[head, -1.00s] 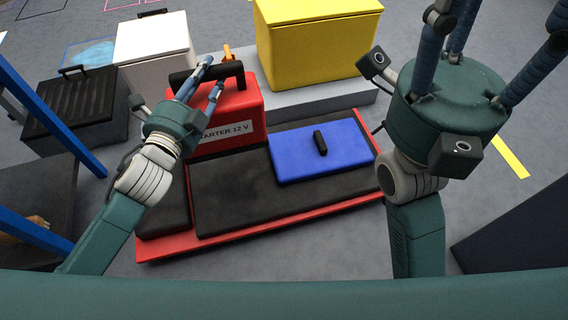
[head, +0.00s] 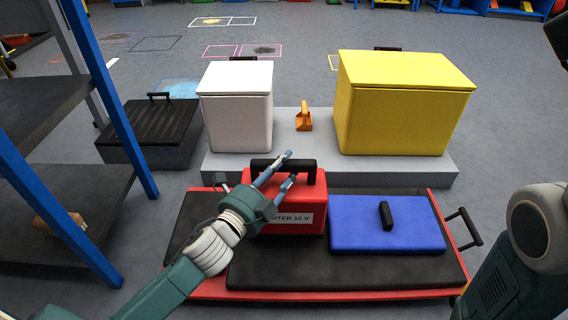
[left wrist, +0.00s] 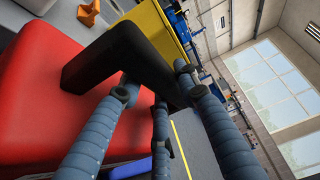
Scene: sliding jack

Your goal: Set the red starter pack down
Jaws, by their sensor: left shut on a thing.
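The red starter pack (head: 300,205), a box with a black handle (head: 309,168) and a "STARTER 12 V" label, is upright at the back of the red-framed board with black pads (head: 350,292), left of the blue case (head: 375,232). My left gripper (head: 289,166) is shut on the handle. In the left wrist view its fingers (left wrist: 155,88) close around the black handle (left wrist: 125,55) above the red pack (left wrist: 45,95). Whether the pack's underside touches the board cannot be told. My right arm shows at the right edge; its gripper's fingers are out of view.
Behind the board, a low grey platform (head: 310,172) carries a white box (head: 238,110), an orange item (head: 304,120) and a yellow box (head: 400,105). A black-lidded case (head: 150,135) stands at left beside a blue-framed shelf (head: 95,130). The board's front black pad is bare.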

